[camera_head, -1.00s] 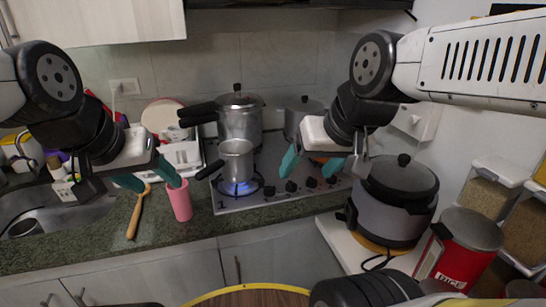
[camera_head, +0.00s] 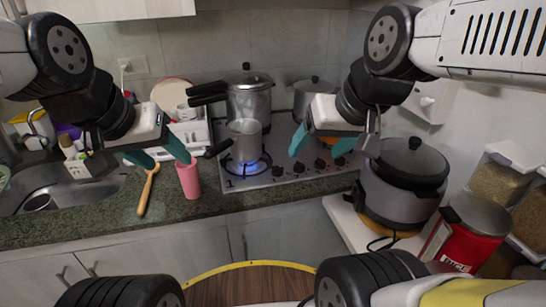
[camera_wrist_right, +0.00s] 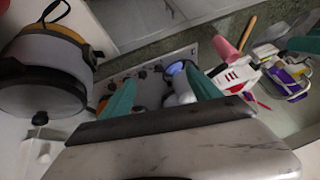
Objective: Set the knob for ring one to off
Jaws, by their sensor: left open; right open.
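The hob (camera_head: 300,180) is set in the counter, with several dark knobs (camera_head: 298,169) along its front edge. A blue flame (camera_head: 249,167) burns under the small pot (camera_head: 244,140) at the front left. Which knob is ring one's, and their settings, cannot be read. My right gripper (camera_head: 320,147) is open and empty, its fingertips above the knob row, apparently apart from it. In the right wrist view the knobs (camera_wrist_right: 143,74) and flame (camera_wrist_right: 176,68) show beyond its fingers.
The pink cup (camera_head: 189,180) and a wooden spoon (camera_head: 148,190) are on the counter left of the hob. Pressure cooker (camera_head: 249,97) and another pot (camera_head: 312,95) stand at the back. A rice cooker (camera_head: 403,190) stands right. The sink (camera_head: 70,190) is far left.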

